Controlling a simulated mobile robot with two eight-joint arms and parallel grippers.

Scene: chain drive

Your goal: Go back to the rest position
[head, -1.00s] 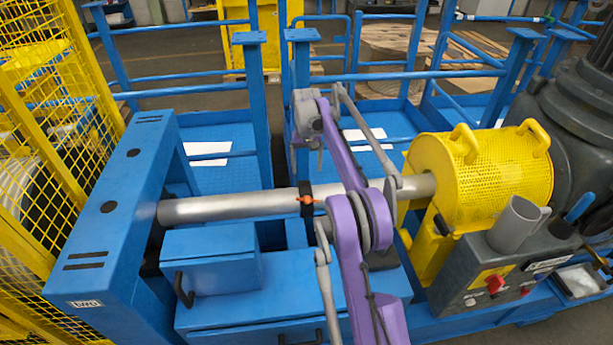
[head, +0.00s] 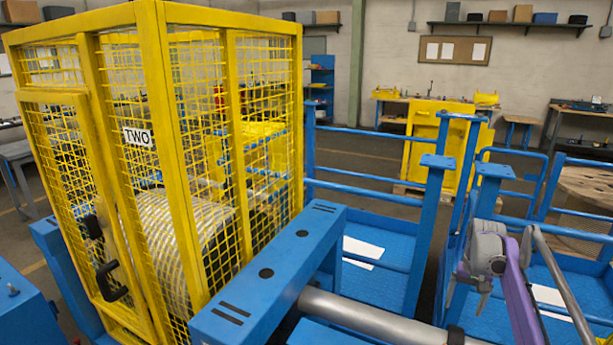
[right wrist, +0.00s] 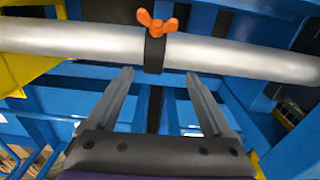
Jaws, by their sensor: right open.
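My right gripper (head: 480,268) is at the lower right of the head view, just beyond the silver shaft (head: 375,318). In the right wrist view its two grey fingers (right wrist: 160,78) are spread apart with nothing between them. They point toward the silver shaft (right wrist: 225,55), which crosses the top of that view. A black strap (right wrist: 154,52) with an orange wing nut (right wrist: 157,20) is around the shaft, ahead of the finger gap and apart from the fingers. My left gripper is in no view.
A yellow mesh cage (head: 160,150) marked TWO encloses a large drum at the left. A blue beam (head: 270,272) stands between cage and shaft. Blue railings (head: 375,197) and posts rise behind the shaft, close to my right gripper. A yellow cabinet (head: 430,145) stands farther back.

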